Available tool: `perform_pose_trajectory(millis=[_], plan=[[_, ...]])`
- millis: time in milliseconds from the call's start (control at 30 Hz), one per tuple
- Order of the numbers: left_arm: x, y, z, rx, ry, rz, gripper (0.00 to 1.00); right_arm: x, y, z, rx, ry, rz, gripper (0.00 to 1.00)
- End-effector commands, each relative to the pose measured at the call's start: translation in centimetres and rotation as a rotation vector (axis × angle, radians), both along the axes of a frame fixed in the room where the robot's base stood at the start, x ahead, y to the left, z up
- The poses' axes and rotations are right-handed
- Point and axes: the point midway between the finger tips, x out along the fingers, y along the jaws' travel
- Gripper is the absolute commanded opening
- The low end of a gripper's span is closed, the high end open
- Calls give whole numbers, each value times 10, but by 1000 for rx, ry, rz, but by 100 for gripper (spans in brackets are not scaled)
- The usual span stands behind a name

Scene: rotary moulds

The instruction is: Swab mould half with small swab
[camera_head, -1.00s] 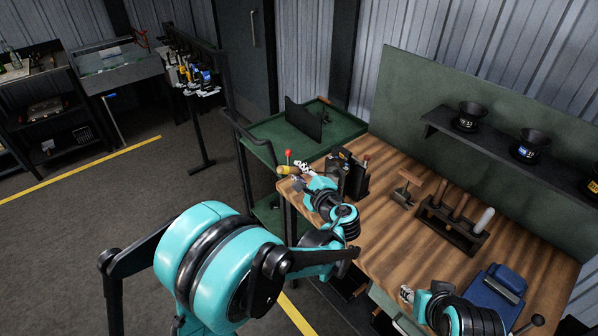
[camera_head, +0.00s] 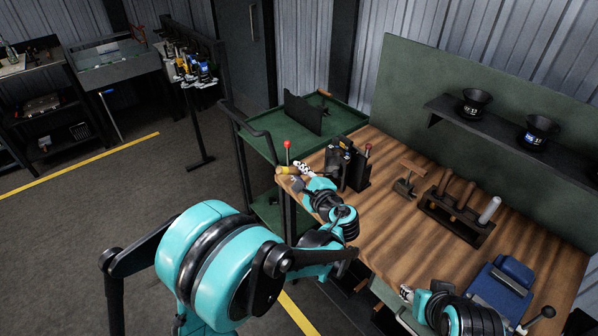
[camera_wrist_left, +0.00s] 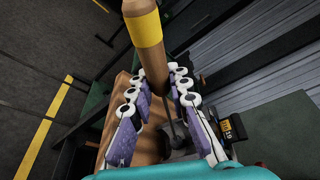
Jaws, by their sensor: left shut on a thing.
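My left gripper (camera_head: 299,170) is at the bench's far left corner, shut on a wooden handle with a yellow band (camera_head: 285,170), which looks like the small swab. In the left wrist view the handle (camera_wrist_left: 146,38) passes between the purple, white-edged fingers (camera_wrist_left: 155,100); I cannot make out a swab head. The black mould assembly (camera_head: 348,166) stands upright on the bench just right of the left gripper; I cannot tell its halves apart. My right gripper (camera_head: 407,292) is low at the bench's front edge, apart from the mould; its jaws are too small to read.
A rack (camera_head: 455,222) with several upright handled tools and a small wooden tool (camera_head: 408,180) stand mid-bench. A blue box (camera_head: 503,285) is at front right. A green cart (camera_head: 270,135) adjoins the bench. Bare bench lies between.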

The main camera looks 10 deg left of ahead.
Motion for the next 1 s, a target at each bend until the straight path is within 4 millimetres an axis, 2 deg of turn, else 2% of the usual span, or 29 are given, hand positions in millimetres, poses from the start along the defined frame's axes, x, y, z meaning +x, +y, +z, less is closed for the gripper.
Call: perform_pose_trajectory(millis=[1000], plan=[[2, -1, 46, 1, -1, 0, 0, 0, 0, 31, 0, 0, 0, 38]])
